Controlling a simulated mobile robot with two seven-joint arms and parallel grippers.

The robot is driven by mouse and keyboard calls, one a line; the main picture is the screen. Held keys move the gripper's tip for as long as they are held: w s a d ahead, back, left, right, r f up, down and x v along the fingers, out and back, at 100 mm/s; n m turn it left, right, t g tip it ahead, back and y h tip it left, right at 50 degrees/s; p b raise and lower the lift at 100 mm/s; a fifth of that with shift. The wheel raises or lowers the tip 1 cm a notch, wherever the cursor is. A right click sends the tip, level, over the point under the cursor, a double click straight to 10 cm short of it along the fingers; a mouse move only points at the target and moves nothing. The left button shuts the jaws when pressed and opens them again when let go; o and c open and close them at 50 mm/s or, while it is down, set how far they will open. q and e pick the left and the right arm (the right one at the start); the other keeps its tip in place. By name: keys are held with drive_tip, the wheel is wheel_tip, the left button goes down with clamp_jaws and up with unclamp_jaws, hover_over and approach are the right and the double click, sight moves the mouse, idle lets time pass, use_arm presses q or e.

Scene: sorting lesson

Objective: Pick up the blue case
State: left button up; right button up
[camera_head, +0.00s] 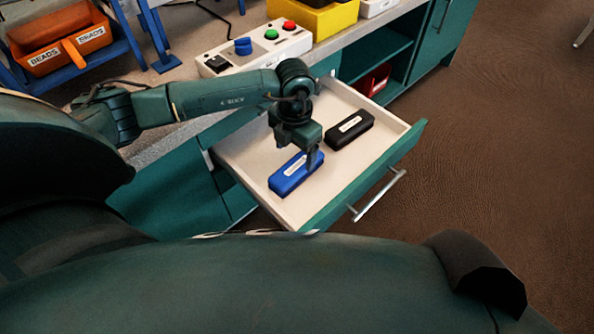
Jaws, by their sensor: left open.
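The blue case (289,180) lies in the open drawer (245,148), near the front left, with a white label on its top. My left gripper (312,160) points down over the right end of the blue case. Its fingers hide that end, and I cannot tell whether they touch it. The left gripper is open. A black case (349,130) with a white label lies in the same drawer, to the right and further back. My right gripper is not in the view.
Orange bead bins (66,48) sit in a blue rack at the left. A yellow box (318,18) is at the back. A red bin (374,80) sits on a shelf.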

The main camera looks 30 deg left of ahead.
use_arm(q)
drive_tip(key=f, duration=0.2)
drive_tip(key=f+b, duration=0.1)
drive_tip(key=f, duration=0.1)
drive_tip(key=shift+w+d+f+b, duration=0.15)
drive_tip(key=shift+w+f+b, duration=0.05)
drive_tip(key=shift+f+b, duration=0.1)
drive_tip(key=shift+f, duration=0.4)
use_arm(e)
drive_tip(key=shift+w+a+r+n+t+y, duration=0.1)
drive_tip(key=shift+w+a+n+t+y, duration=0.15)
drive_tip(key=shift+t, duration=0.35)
use_arm(q)
drive_tip(key=shift+c, duration=0.6)
drive_tip(key=shift+r, duration=0.1)
drive_tip(key=c, duration=1)
